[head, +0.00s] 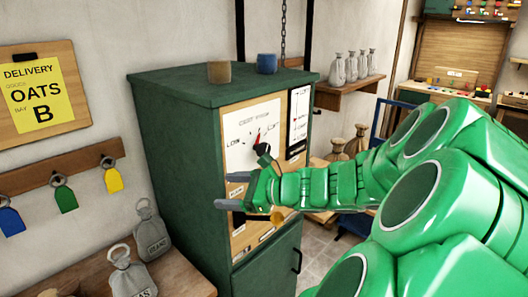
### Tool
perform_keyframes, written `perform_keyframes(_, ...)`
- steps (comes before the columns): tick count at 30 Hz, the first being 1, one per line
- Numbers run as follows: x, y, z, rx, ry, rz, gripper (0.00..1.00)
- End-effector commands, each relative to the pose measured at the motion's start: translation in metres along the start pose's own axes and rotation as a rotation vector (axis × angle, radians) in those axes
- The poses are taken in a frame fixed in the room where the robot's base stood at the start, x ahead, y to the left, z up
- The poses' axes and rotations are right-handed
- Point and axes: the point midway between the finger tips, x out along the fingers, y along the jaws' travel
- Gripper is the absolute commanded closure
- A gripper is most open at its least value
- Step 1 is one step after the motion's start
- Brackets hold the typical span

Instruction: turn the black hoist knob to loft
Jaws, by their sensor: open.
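The black hoist knob (262,149) is on the white dial plate (240,128) on the front of a green cabinet (175,150). A red pointer (257,138) shows at the knob and points roughly upward. The dial has small lettering at its left, top and right, too small to read surely. My green gripper (222,190) is in front of the cabinet, below and left of the knob. Its grey fingers are apart and empty, pointing left. I cannot tell how far it is from the panel. My arm hides the lower right of the panel.
Colored tags hang from a wall rail (60,178) at left. Grey sacks (150,232) stand on a wooden bench (185,275) at lower left. A shelf (345,95) with small sacks is behind.

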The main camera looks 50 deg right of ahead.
Motion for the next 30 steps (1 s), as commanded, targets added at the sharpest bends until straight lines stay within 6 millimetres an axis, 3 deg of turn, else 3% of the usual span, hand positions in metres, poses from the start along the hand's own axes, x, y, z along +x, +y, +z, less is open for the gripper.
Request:
perform_keyframes(9,-0.077,-0.087,-0.026,0.186,-0.065,-0.333,0.26)
perform_keyframes(15,-0.106,-0.12,-0.029,0.218,-0.094,-0.458,0.26)
perform_keyframes(20,-0.103,-0.125,-0.029,0.22,-0.097,-0.467,0.26)
perform_keyframes(30,-0.076,-0.138,-0.028,0.22,-0.095,-0.463,0.26)
